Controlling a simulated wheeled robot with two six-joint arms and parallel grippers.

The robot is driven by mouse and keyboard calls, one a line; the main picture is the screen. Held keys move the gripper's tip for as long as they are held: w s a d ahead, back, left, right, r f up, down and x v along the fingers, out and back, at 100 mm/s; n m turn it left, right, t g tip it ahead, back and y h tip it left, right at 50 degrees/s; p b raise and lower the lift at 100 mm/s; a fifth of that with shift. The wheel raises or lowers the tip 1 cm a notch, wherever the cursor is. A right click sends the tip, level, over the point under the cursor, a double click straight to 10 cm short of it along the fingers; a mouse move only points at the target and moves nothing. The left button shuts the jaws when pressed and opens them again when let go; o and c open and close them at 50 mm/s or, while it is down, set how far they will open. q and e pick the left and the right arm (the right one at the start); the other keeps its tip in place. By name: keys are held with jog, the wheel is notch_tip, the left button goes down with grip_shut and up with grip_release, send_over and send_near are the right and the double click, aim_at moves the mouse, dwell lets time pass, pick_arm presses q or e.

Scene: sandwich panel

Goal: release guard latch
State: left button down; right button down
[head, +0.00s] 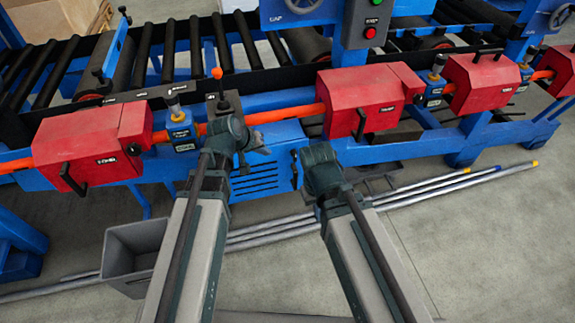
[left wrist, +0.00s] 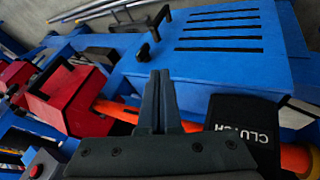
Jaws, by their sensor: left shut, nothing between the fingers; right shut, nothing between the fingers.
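A blue slotted guard panel (head: 262,182) sits low on the machine's front, below the orange bar. In the left wrist view the panel (left wrist: 225,62) fills the upper right. A small black latch-like knob (left wrist: 145,50) and a black handle (left wrist: 164,17) stand at its left edge. My left gripper (head: 248,160) is shut and empty over the panel's upper left. In the left wrist view its fingers (left wrist: 160,82) lie together over the blue face, apart from the knob. My right gripper (head: 297,160) is shut and empty near the panel's right end, partly covering that area.
Red housings (head: 90,145) (head: 362,98) sit along the orange bar (head: 255,114). An orange-topped lever (head: 217,74) rises behind my left gripper, and a CLUTCH plate (left wrist: 242,128) is close by. A grey bin (head: 133,243) and metal pipes (head: 425,190) lie on the floor.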

aim_at(292, 156)
pick_arm(q)
jog(key=shift+w+a+f+n+b, duration=0.3)
jog(key=shift+w+a+f, duration=0.1)
jog(key=shift+w, duration=0.1)
pick_arm(e)
jog(key=shift+f, duration=0.7)
